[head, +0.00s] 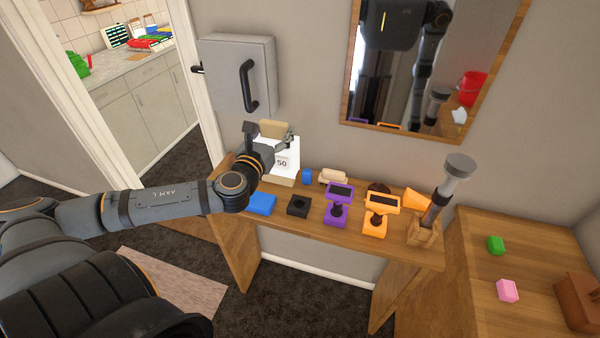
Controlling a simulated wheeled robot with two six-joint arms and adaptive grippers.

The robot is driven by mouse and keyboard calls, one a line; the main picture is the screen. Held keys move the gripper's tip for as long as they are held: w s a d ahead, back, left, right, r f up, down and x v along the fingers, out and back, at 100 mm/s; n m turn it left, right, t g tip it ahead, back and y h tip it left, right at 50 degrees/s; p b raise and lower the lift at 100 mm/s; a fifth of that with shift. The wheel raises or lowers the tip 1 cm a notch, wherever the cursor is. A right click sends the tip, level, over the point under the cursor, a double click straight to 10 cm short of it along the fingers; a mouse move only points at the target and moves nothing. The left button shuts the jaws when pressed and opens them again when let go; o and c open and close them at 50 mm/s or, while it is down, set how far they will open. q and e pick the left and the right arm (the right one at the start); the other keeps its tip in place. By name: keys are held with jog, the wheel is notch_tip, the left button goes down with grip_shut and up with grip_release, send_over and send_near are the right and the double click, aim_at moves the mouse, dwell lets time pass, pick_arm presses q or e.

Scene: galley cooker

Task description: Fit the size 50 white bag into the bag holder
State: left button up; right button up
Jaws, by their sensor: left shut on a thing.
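The white bag (288,151) with a printed "50" label stands at the left end of the narrow wooden table, by the wall. My left gripper (270,143) reaches in from the left and is shut at the bag's upper part, covering some of it. A tan panel (274,128) shows behind and above the bag, and a cream edge shows beneath it. These may be the bag holder, but the arm and bag hide most of it. I cannot tell whether the bag sits inside it. My right gripper is not in view.
On the table (262,225) stand a blue block (262,204), a black square item (298,205), a purple device (338,205), an orange device (378,213) and a tall grey tool (440,197). A grey wall cabinet (235,75) hangs above the bag; a mirror (425,70) hangs right.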

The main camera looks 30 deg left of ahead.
aim_at(299, 153)
pick_arm(q)
jog(key=shift+w+d+f, duration=0.1)
jog(key=shift+w+f, duration=0.15)
jog(key=shift+f, duration=0.15)
jog(key=shift+w+d+b, duration=0.35)
jog(key=shift+d+b, duration=0.25)
jog(key=shift+b, duration=0.35)
jog(key=shift+w+d+f, duration=0.3)
jog(key=shift+w+f, duration=0.5)
jog(key=shift+f, duration=0.05)
jog(key=w+f, duration=0.1)
jog(key=w+d+f, duration=0.1)
jog(key=shift+w+d+f, duration=0.1)
jog(key=shift+d+f, duration=0.05)
jog(key=shift+f, duration=0.25)
jog(key=shift+w+d+f, duration=0.15)
jog(key=shift+w+f, duration=0.1)
jog(key=shift+f, duration=0.85)
jog(key=shift+w+d+f, duration=0.1)
jog(key=shift+w+f, duration=0.1)
jog(key=shift+f, duration=0.9)
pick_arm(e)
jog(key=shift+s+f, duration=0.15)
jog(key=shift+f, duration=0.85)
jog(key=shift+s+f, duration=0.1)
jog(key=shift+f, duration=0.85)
pick_arm(q)
jog(key=shift+f, duration=0.1)
